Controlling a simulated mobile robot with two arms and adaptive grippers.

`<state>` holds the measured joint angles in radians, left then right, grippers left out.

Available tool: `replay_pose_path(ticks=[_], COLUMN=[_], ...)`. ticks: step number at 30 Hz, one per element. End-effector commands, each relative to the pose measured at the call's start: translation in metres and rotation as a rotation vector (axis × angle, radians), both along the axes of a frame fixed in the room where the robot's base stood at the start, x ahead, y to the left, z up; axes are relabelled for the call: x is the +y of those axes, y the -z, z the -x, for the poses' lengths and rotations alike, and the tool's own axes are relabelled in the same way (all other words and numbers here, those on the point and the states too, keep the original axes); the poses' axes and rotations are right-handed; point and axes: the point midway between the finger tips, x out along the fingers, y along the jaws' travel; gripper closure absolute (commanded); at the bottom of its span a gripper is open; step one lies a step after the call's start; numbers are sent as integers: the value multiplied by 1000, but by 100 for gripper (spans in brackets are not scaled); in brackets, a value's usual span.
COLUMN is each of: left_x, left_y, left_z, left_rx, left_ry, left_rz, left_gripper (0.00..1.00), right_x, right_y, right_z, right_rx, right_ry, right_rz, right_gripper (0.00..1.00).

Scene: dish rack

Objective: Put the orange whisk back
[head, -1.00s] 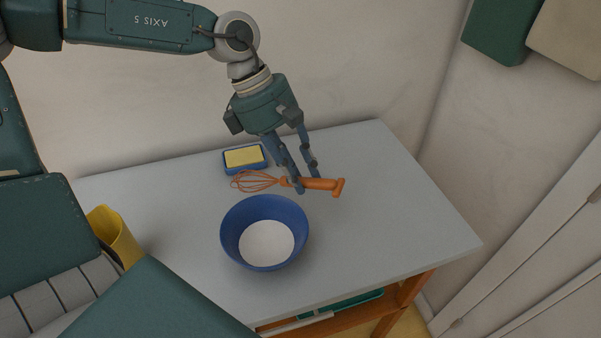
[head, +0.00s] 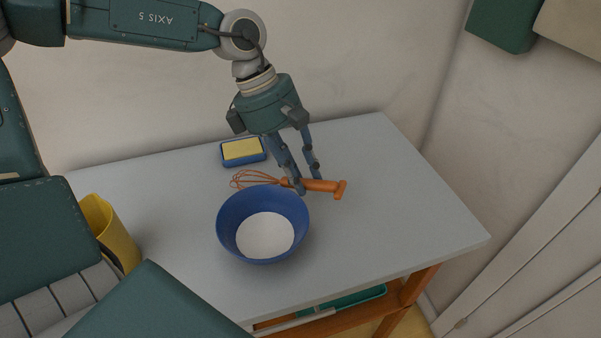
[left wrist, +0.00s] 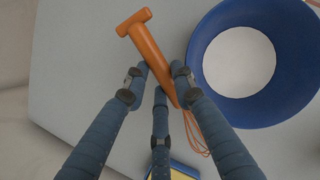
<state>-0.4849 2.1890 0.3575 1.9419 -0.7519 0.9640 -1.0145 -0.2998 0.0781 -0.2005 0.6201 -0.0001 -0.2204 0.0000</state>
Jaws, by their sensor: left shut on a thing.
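The orange whisk (head: 322,186) is at the back middle of the table, just behind the blue bowl, with its wire end to the left and its T-shaped handle end to the right. In the left wrist view the whisk handle (left wrist: 148,50) runs between the fingers. My left gripper (head: 303,186) points down and is shut on the whisk handle near the wires. Whether the whisk touches the table is hard to tell. My right gripper is not in view.
A blue bowl with a white inside bottom (head: 228,222) stands close in front of the whisk. A yellow sponge in a blue dish (head: 243,150) lies behind it. A yellow container (head: 112,235) stands at the left. The table's right side (head: 410,190) is clear.

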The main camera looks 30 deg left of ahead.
Motion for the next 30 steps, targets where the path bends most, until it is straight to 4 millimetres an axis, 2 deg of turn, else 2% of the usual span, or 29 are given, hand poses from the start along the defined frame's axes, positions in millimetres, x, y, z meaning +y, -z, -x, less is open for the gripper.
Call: replay_pose_path(ticks=[3,17,23,28,30], left_x=[-3,-5,-7,-10,-10], left_y=[7,9,16,22,21], left_z=[0,-1,-1,-2,-2], left_rx=[5,8,14,21,22], left_ry=[2,1,2,2,2], left_rz=[-29,-47,-78,-116,-124], left_gripper=[100,100,100,100,100], right_x=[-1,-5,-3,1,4], right_y=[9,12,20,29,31], right_z=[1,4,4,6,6], right_rx=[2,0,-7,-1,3], right_ry=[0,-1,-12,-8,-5], right_rz=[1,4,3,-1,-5], right_gripper=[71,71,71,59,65])
